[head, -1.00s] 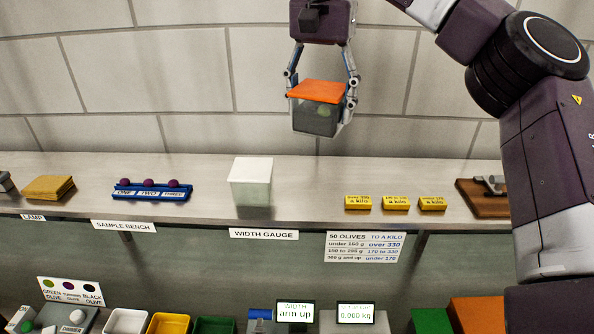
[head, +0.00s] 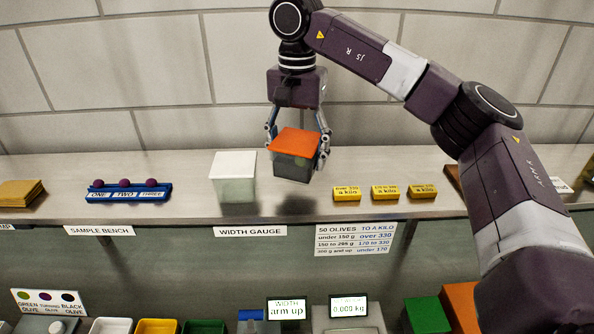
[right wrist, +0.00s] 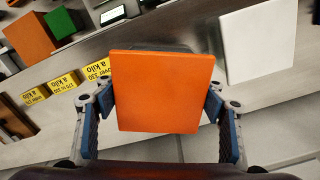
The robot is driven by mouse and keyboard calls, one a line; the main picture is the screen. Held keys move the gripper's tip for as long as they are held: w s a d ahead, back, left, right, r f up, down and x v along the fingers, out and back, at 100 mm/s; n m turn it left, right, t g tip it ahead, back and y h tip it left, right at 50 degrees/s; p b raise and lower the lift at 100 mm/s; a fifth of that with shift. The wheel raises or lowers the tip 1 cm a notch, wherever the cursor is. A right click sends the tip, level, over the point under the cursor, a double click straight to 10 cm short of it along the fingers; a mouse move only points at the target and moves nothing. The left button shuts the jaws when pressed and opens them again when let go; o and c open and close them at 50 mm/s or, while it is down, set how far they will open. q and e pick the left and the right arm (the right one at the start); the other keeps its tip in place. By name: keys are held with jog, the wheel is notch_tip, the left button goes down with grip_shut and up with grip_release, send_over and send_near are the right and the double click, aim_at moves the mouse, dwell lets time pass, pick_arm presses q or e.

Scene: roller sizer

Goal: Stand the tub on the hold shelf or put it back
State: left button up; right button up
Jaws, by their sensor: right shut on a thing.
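The tub (head: 292,167) is a dark see-through box with an orange lid (head: 296,142). My right gripper (head: 297,150) is shut on it, one finger on each side, and holds it above the shelf (head: 300,195), its shadow on the shelf below. In the right wrist view the orange lid (right wrist: 162,92) fills the middle, between the fingers, and hides most of the tub. A second tub with a white lid (head: 233,164) stands on the shelf just left of the held one. No label in view reads hold shelf. My left gripper is not in view.
Yellow cards (head: 385,192) stand on the shelf to the right of the held tub. A blue rack (head: 125,192) with three dark olives is at the left. Coloured trays (head: 157,327) and two displays (head: 348,308) sit lower down. A tiled wall is behind.

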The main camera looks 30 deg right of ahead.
jog(key=shift+s+f, duration=0.1)
jog(key=shift+f, duration=0.05)
jog(key=shift+s+f, duration=0.1)
jog(key=shift+f, duration=0.3)
notch_tip(320, 180, down, 2)
jog(key=shift+f+p, duration=0.25)
jog(key=shift+p, duration=0.45)
jog(key=shift+f, duration=0.55)
jog(key=o, duration=1.1)
jog(key=shift+f, duration=0.15)
jog(key=o, duration=0.5)
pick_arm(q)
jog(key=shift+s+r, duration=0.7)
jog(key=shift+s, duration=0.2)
